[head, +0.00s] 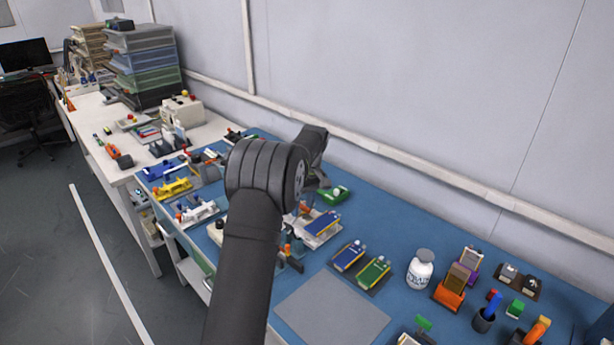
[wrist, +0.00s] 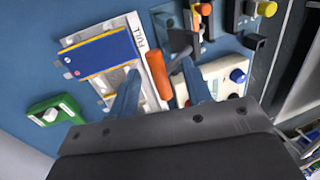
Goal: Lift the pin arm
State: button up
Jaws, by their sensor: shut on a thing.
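In the wrist view, my gripper (wrist: 161,67) has its two blue-grey fingers on either side of an orange cylindrical handle (wrist: 157,75), and is shut on it. This handle appears to belong to the pin arm. A dark grey bracket (wrist: 180,42) stands just beyond the handle; how they join is not clear. To the left, a blue pouch cell (wrist: 102,53) lies on a white and grey fixture (wrist: 140,33) with printed letters. In the head view, my arm hides the fingers; the fixture with its blue cell (head: 321,223) shows to the right of it.
A white box with a blue knob (wrist: 237,76) stands close right of the fingers. A green block (wrist: 52,112) with a white knob lies left. Two cells (head: 361,263) on a dark tray, a white bottle (head: 420,269) and a bare grey mat (head: 330,310) are on the blue bench.

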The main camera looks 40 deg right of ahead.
jog(key=v, duration=1.7)
jog(key=shift+r, duration=0.15)
jog(key=shift+a, duration=0.1)
jog(key=x, duration=1.6)
jog(key=shift+f, duration=0.45)
jog(key=o, duration=1.5)
jog(key=shift+c, duration=0.2)
jog(key=s+d+r+n+t+y, duration=0.2)
jog(key=s+d+r+n+t, duration=0.15)
jog(key=s, duration=0.35)
jog(key=s+d+r+n+t+y, duration=0.2)
jog(key=s+r+n+t, duration=0.15)
jog(key=s+t, duration=0.2)
jog(key=f+x, duration=0.1)
jog(key=x, duration=0.8)
jog(key=shift+s+g, duration=0.15)
jog(key=shift+g, duration=0.15)
jog(key=shift+d, duration=0.15)
